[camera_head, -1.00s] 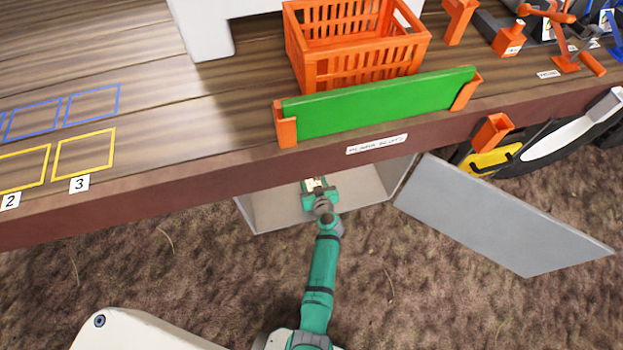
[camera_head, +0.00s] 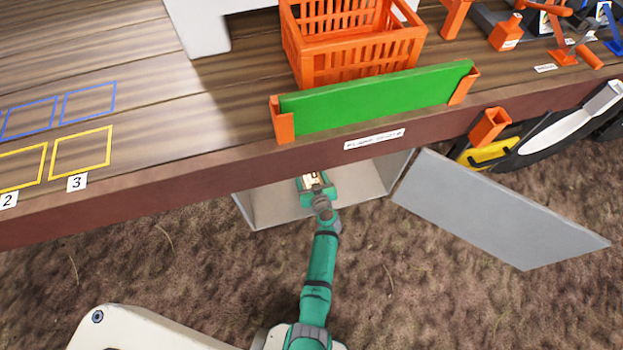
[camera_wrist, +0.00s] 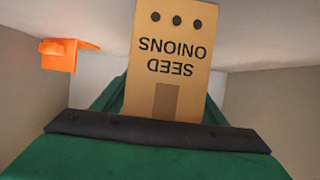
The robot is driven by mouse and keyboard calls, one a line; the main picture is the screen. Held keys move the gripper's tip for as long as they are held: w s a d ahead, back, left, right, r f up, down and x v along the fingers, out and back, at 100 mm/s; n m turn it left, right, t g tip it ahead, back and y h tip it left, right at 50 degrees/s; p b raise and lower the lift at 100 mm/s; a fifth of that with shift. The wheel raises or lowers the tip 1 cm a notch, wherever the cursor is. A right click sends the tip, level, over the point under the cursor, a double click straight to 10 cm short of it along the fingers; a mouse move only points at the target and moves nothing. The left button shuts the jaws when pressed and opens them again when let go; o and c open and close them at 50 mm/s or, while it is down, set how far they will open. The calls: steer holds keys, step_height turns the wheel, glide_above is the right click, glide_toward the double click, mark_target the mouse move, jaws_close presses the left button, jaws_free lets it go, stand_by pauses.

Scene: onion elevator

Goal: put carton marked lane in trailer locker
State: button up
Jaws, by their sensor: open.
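The trailer locker (camera_head: 262,211) is a grey box under the deck edge, its door (camera_head: 500,208) swung open to the right. My gripper (camera_head: 315,183) is inside the locker opening. A tan carton (camera_wrist: 172,60) stands at my gripper in the wrist view, printed "SEED ONIONS" with three dots, upside down in the picture. The word "lane" does not show on its visible face. Green fingers show on both sides of the carton's lower part; my gripper is open. Only a small pale piece of the carton shows in the head view. Its contact with the locker floor is hidden.
An orange bracket (camera_wrist: 68,54) sticks out at the left inside the locker. Above, the deck carries a green plank (camera_head: 375,98) in orange holders and an orange crate (camera_head: 360,66). An orange holder (camera_head: 490,126) hangs on the deck edge right of the locker.

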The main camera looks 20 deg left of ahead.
steer(key=s+d+r+m+t+h, duration=0.15)
steer(key=s+d+r, duration=0.35)
steer(key=s+d, duration=0.7)
steer(key=s+d+r+m+h, duration=0.1)
steer(key=s+d+r+h, duration=0.25)
steer(key=s+d, duration=0.75)
steer(key=s+a+r+m+t+h, duration=0.1)
steer(key=s+a+r+m, duration=0.1)
steer(key=s+r, duration=0.7)
steer(key=s+a+r+m+t+h, duration=0.1)
steer(key=s+a+r+m, duration=0.1)
steer(key=s+r, duration=0.8)
step_height(320, 180, up, 3)
steer(key=shift+s+a+t+h, duration=0.15)
steer(key=shift+t+h, duration=0.15)
steer(key=shift+t, duration=0.05)
steer(key=c, duration=0.9)
